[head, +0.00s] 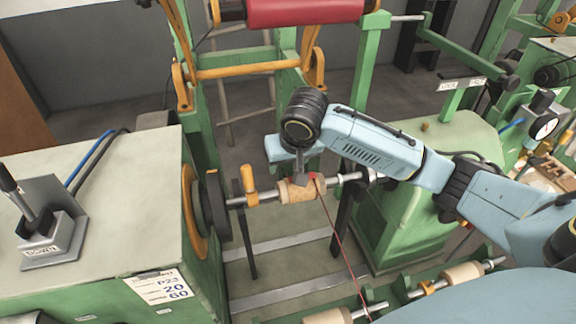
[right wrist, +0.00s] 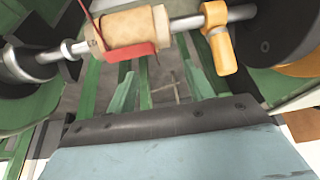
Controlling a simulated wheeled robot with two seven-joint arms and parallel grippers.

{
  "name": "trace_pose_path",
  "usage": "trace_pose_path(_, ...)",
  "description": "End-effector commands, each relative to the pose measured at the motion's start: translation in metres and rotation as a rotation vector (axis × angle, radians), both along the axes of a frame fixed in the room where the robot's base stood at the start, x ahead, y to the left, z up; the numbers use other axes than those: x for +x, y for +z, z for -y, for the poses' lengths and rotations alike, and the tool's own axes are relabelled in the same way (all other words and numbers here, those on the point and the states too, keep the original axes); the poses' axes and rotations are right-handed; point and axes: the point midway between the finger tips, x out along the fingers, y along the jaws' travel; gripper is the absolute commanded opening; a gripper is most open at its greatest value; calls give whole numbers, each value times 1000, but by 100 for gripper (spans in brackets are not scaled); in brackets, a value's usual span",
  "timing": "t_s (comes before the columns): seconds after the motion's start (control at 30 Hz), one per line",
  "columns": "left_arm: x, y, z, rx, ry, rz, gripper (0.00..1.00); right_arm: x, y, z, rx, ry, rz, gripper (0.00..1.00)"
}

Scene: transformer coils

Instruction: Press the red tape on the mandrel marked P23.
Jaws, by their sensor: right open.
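In the right wrist view the coil (right wrist: 128,30) lies across the top. The red tape (right wrist: 125,54) there runs along the coil's lower side with one end sticking out past it; a small red patch shows at the coil's right end in the head view. My right gripper (head: 299,172) is open, directly above the coil, and partly hides it. I cannot tell whether it touches. My left gripper is not in view.
An orange handle (head: 249,178) stands up from the shaft beside a dark disc. A red wire (head: 344,248) runs from the coil toward the front. A lever box (head: 45,240) stands on the left cabinet. More shafts with tan cores (head: 462,274) lie at the front right.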

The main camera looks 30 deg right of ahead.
Motion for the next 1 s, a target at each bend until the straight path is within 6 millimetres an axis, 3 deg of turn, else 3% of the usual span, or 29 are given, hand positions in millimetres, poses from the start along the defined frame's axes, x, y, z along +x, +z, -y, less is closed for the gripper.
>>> trace_pose_path(0.5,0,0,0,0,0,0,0,0,19,0,0,1,0,52)
trace_pose_path(1.0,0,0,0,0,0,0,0,0,20,0,0,1,0,52)
